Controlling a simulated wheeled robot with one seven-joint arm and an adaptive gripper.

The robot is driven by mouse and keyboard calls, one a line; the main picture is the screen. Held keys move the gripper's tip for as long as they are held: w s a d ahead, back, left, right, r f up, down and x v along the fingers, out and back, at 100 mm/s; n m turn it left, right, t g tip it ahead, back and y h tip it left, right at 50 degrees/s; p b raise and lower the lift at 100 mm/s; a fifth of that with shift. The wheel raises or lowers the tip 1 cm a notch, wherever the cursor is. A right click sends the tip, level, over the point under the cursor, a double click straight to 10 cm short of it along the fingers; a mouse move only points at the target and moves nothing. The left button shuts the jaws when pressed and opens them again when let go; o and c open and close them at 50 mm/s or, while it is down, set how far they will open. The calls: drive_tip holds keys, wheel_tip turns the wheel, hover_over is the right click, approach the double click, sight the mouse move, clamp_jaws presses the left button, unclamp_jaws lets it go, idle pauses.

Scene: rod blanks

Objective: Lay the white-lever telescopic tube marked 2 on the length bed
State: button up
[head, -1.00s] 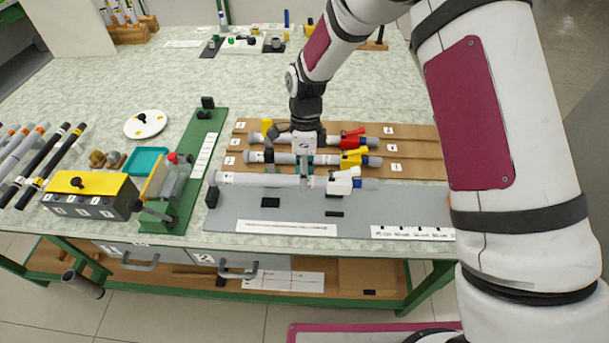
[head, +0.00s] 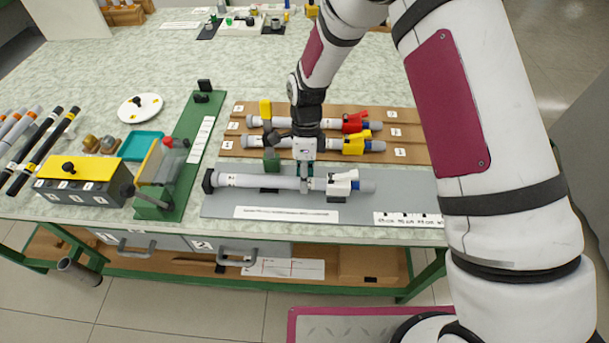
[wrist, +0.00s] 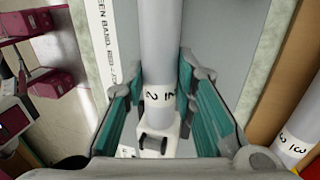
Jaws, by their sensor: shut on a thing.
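The grey telescopic tube (head: 255,181) with the white lever (head: 343,181) lies lengthwise over the grey length bed (head: 216,207). Its left end is at the black end stop (head: 208,182); I cannot tell whether they touch or whether the tube rests fully on the bed. My gripper (head: 306,184) points down and is shut on the tube just left of the lever. In the wrist view the tube (wrist: 161,45) runs between the teal finger pads, and its white label (wrist: 159,95) shows a 2. The white lever (wrist: 156,140) shows below the label.
Behind the bed, a brown rack (head: 405,131) holds a red-lever tube (head: 335,124) and a yellow-lever tube (head: 333,145). A green fixture (head: 180,190) and a grey box with a yellow top (head: 85,178) stand to the left. White label strips (head: 285,214) lie along the bed's front.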

drive_tip(key=shift+f, duration=0.45)
idle(0.4)
drive_tip(key=o, duration=0.9)
drive_tip(key=shift+o, duration=0.2)
drive_tip(key=v, duration=1.2)
